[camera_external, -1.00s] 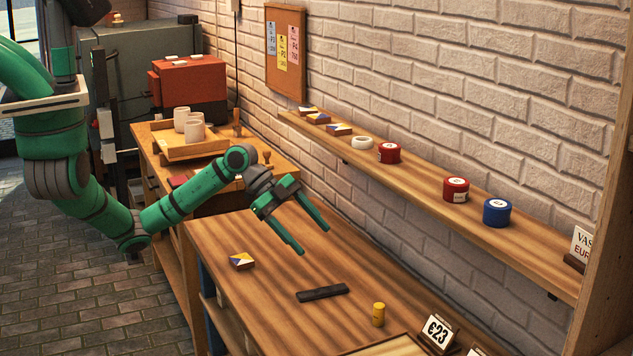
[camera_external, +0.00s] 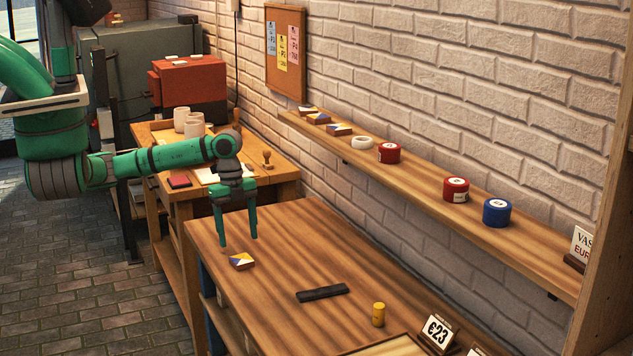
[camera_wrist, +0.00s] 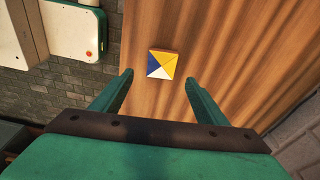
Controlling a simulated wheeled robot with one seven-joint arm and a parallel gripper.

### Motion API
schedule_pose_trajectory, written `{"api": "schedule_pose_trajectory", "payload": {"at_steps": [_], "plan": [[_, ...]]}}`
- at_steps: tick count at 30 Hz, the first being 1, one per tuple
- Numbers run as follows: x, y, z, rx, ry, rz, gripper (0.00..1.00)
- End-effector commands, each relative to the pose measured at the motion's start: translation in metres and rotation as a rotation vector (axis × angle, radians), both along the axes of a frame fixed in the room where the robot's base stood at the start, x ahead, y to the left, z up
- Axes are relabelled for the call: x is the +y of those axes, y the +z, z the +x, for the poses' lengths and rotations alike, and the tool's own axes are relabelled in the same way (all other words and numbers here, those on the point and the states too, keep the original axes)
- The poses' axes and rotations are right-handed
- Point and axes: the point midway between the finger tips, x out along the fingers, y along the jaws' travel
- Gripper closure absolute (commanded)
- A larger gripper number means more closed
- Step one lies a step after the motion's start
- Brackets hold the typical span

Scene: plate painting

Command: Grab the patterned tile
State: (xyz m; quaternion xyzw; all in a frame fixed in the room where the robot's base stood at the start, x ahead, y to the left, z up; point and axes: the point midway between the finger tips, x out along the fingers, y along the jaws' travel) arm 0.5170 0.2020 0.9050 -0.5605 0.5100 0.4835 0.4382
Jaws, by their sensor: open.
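The patterned tile (camera_external: 241,261), with yellow, blue and white triangles, lies flat near the left edge of the wooden table (camera_external: 290,235). It also shows in the wrist view (camera_wrist: 162,64), ahead of the fingertips and roughly centred between them. My gripper (camera_external: 239,243) points down with its two green fingers spread, empty, above and just behind the tile in the external view. The open fingers also show in the wrist view (camera_wrist: 158,74). Nothing hides the tile.
A black bar (camera_external: 322,293) and a small yellow cylinder (camera_external: 379,314) stand apart to the right on the table. A wall shelf (camera_external: 420,187) holds similar tiles and several round tins. The table around the tile is clear.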

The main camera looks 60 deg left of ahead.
Motion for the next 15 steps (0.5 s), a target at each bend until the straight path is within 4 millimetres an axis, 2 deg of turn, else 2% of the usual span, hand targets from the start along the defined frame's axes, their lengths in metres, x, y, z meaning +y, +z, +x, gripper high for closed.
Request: {"api": "schedule_pose_trajectory", "payload": {"at_steps": [8,15], "plan": [[-0.002,-0.02,0.0,0.0,0.0,-0.001,0.33],[-0.001,-0.053,0.002,0.0,0.001,-0.001,0.33]]}}
